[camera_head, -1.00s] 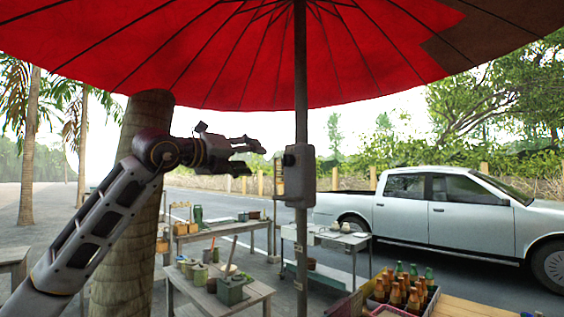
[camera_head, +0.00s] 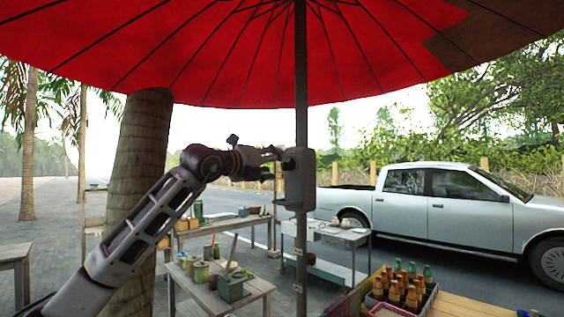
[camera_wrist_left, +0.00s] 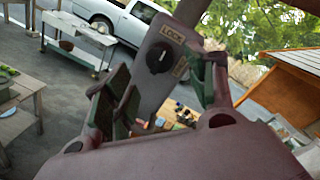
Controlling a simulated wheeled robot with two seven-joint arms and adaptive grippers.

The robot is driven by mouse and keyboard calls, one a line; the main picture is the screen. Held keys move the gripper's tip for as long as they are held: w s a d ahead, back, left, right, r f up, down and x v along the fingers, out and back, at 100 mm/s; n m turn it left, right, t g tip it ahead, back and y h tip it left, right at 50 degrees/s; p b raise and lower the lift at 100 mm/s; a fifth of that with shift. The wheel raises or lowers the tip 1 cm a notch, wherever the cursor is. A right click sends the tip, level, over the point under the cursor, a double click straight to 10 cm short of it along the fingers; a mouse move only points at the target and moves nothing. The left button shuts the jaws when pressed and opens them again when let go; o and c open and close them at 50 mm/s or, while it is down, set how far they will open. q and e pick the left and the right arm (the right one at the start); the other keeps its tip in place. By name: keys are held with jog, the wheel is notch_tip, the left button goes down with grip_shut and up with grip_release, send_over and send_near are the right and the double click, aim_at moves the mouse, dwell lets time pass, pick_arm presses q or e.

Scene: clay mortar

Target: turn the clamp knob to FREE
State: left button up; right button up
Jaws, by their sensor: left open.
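The clamp is a pale grey box (camera_head: 300,182) on the umbrella pole. Its round black knob (camera_head: 288,163) faces left, towards my arm. In the left wrist view the knob (camera_wrist_left: 159,57) has a small white mark, and a LOCK label (camera_wrist_left: 172,34) sits above it. A second label (camera_wrist_left: 181,67) to its right is partly covered by a finger and hard to read. My left gripper (camera_head: 268,163) is open with its fingers close to the knob. In the left wrist view the fingers (camera_wrist_left: 163,85) spread to either side of the knob, with nothing held. My right gripper is out of view.
The umbrella pole (camera_head: 301,250) stands upright under a red canopy (camera_head: 220,60). A palm trunk (camera_head: 140,170) rises behind my left arm. Work tables with pots stand below and behind. A bottle crate (camera_head: 400,292) is at the lower right, and a pickup truck (camera_head: 450,205) is beyond.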

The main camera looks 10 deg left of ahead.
aim_at(285, 165)
pick_arm(q)
jog(key=shift+p+x, duration=0.75)
jog(key=shift+x, duration=1.4)
jog(key=c, duration=1)
jog(key=shift+c, duration=0.2)
